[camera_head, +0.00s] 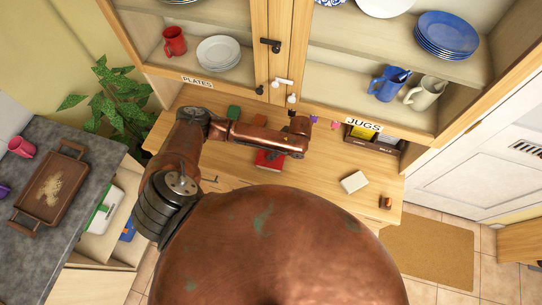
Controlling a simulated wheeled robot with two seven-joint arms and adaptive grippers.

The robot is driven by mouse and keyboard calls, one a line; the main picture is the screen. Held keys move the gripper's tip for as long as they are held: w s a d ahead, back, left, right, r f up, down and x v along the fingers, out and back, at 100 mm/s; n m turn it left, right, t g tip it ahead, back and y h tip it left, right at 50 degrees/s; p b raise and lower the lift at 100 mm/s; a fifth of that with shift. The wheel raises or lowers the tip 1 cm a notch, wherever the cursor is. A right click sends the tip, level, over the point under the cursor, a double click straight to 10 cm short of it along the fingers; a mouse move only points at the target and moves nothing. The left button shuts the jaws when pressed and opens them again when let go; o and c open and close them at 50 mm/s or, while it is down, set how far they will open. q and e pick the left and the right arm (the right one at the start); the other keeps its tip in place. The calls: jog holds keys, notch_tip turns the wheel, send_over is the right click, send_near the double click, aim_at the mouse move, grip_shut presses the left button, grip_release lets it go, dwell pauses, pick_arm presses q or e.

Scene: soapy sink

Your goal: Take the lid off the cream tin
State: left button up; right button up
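A small cream, box-shaped thing (354,182), which looks like the cream tin, sits on the wooden counter (330,195) right of the middle. It is too small to make out a seam between lid and body. My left arm reaches in from the left over the counter and ends at my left gripper (300,126), up and left of the cream tin and clear of it. The gripper's fingers are small and dark, and their opening cannot be made out. My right gripper is not in view.
A red box-shaped thing (268,161) lies partly under my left arm, with a green one (234,113) behind. A small brown thing (385,202) stands at the counter's right end. A shelf of jugs (387,84) overhangs the back. Counter around the cream tin is clear.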

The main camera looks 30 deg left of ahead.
pick_arm(q)
grip_shut()
jog(key=shift+r, duration=0.15)
